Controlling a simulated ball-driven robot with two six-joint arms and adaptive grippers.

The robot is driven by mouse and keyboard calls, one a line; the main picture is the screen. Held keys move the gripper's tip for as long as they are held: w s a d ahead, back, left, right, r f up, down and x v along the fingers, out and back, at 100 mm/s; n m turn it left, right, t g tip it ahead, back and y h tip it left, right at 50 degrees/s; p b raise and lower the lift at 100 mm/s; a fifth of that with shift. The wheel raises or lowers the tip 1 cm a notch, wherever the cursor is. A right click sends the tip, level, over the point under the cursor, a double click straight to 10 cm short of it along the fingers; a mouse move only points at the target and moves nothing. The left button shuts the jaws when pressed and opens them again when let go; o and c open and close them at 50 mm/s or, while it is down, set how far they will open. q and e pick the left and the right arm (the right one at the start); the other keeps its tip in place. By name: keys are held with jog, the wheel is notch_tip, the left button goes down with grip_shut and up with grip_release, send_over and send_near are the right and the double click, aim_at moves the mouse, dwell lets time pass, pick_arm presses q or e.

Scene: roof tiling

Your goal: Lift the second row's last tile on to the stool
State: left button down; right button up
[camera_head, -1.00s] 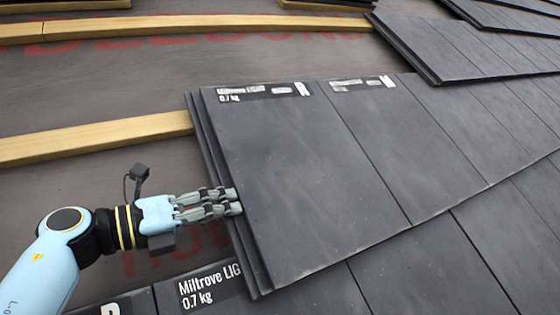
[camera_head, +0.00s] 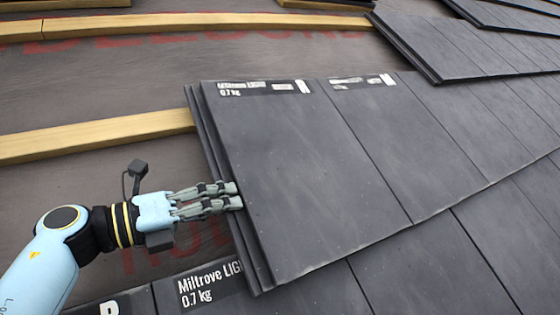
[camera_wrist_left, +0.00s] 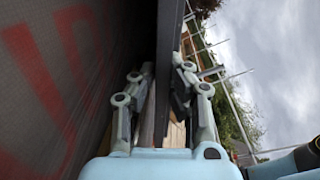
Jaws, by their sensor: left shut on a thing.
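The second row's last tile (camera_head: 290,170) is a dark grey slab with a label strip along its top edge, at the left end of its row. My left gripper (camera_head: 238,195) is shut on its left edge. In the left wrist view the tile (camera_wrist_left: 171,60) stands edge-on between the fingers of the left gripper (camera_wrist_left: 168,75). The tile still lies along the row, its lower edge over the labelled tiles below. My right gripper is not in view. No stool shows in these frames.
Wooden battens (camera_head: 95,137) cross the grey underlay (camera_head: 90,85) left of the tile. Another labelled tile (camera_head: 205,287) lies in the row below. More tiles (camera_head: 470,50) overlap at the upper right. Open sky and scaffold poles show in the left wrist view.

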pick_arm(q)
jog(key=shift+s+r+h, duration=0.1)
jog(key=shift+r+h, duration=0.2)
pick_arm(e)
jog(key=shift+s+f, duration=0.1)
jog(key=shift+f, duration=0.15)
pick_arm(q)
jog(key=shift+s+d+r+m+h+b, duration=0.15)
jog(key=shift+r+m+h+b, duration=0.2)
jog(key=shift+b, duration=0.3)
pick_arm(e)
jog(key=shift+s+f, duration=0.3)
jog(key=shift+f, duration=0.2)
pick_arm(q)
jog(key=shift+s+a+f, duration=0.1)
jog(key=shift+a+f, duration=0.1)
jog(key=shift+a, duration=0.25)
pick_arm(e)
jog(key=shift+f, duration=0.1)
pick_arm(q)
jog(key=shift+s+a+f, duration=0.1)
jog(key=shift+a+f, duration=0.05)
jog(key=shift+a, duration=0.3)
